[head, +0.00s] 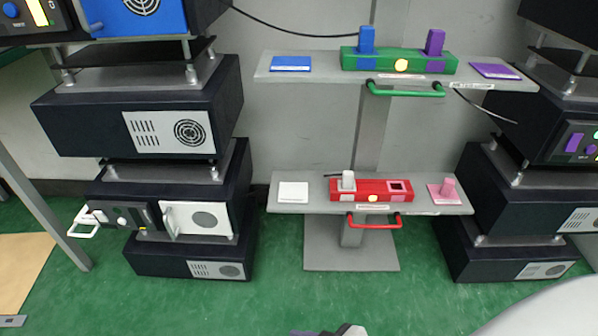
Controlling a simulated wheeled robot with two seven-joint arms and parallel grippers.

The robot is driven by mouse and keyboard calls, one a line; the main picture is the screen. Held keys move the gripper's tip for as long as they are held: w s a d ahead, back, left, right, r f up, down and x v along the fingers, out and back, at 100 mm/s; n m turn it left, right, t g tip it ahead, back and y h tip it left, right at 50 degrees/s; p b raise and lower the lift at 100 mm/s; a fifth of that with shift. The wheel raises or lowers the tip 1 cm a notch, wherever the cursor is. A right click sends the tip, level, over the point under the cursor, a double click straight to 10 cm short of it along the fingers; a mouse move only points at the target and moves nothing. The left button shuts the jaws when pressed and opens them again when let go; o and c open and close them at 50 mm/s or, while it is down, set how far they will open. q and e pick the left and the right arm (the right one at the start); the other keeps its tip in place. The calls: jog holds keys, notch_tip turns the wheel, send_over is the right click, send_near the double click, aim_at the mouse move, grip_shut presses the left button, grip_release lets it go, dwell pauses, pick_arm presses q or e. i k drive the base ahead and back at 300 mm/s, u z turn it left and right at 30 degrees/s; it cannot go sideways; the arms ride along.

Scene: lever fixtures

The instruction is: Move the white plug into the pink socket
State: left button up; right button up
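The white plug (348,181) stands upright at the left end of the red block (371,189) on the lower grey shelf, above a white square marking. The pink socket (399,186) is a dark, empty square opening at the right end of the same block, above a pink square marking. A white pad (293,192) lies bare to the left.
A red handle (374,222) is in front of the lower shelf. The upper shelf (266,66) carries a green block (399,61) with blue and purple plugs, above a green handle (405,91). Dark equipment stacks (90,125) flank the stand; green floor (290,285) in front is clear.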

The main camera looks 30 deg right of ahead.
aim_at(384, 191)
jog(key=z, duration=0.3)
jog(key=i, duration=0.85)
jog(key=z, duration=0.8)
